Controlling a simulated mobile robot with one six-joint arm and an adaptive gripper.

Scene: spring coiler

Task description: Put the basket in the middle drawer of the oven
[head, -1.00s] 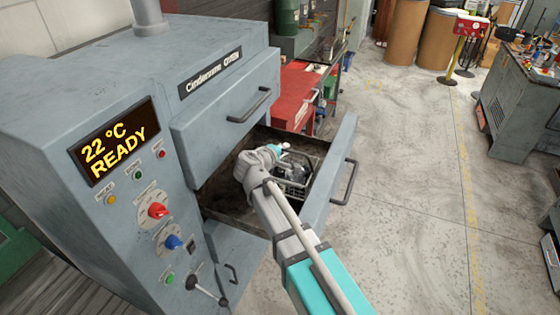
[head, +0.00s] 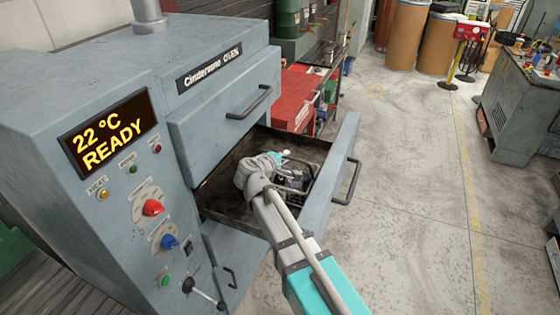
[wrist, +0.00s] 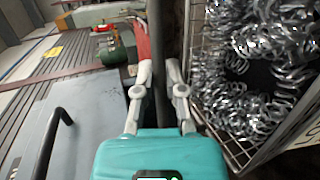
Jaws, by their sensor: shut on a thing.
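The grey oven (head: 215,85) has its middle drawer (head: 325,200) pulled open, with a dark, worn inside. The wire basket (head: 297,178) is within the drawer's outline, near its front panel, partly hidden by my arm. I cannot tell whether it touches the drawer floor. In the wrist view the basket (wrist: 240,152) holds many shiny metal springs (wrist: 262,60). My gripper (head: 280,158) is over the open drawer. In the wrist view my gripper (wrist: 159,78) is shut around a dark upright bar of the basket, its handle by the look of it.
A closed upper drawer with a handle (head: 249,103) sits above the open one. The oven's control panel with its display (head: 108,135) is at the left. A red cabinet (head: 295,100) stands behind the drawer. The floor at right (head: 410,200) is clear.

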